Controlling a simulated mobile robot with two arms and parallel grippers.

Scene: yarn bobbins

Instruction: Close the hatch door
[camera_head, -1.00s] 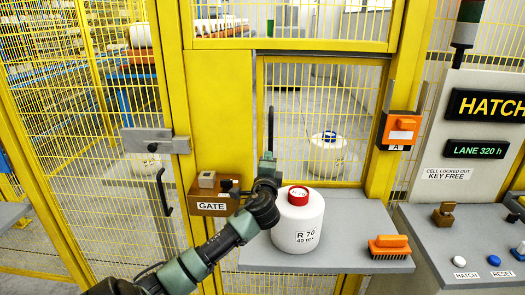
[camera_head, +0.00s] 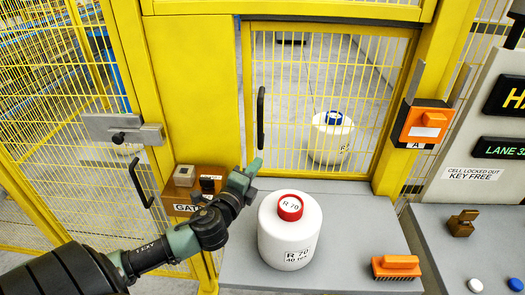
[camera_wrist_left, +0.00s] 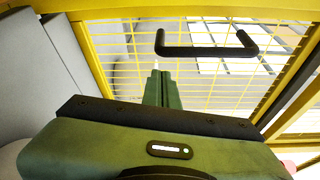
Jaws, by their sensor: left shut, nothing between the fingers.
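The hatch door is a yellow-framed mesh panel (camera_head: 409,62) in the cell wall. It has a black bar handle (camera_head: 261,117) near its left edge. The door looks in line or nearly in line with its frame, but I cannot tell whether it is fully shut. My left gripper (camera_head: 254,166) is shut and empty, just below the handle and in front of the mesh. In the left wrist view the closed fingers (camera_wrist_left: 158,88) point at the mesh, and the handle (camera_wrist_left: 205,50) is just beyond their tips, apparently apart. My right gripper is not in view.
A white bobbin with a red cap (camera_head: 290,235) stands on the grey shelf (camera_head: 345,205), close right of my left gripper. An orange brush (camera_head: 396,267) lies farther right. The GATE box (camera_head: 184,190) is left of my gripper. A blue-capped bobbin (camera_head: 330,140) stands behind the mesh.

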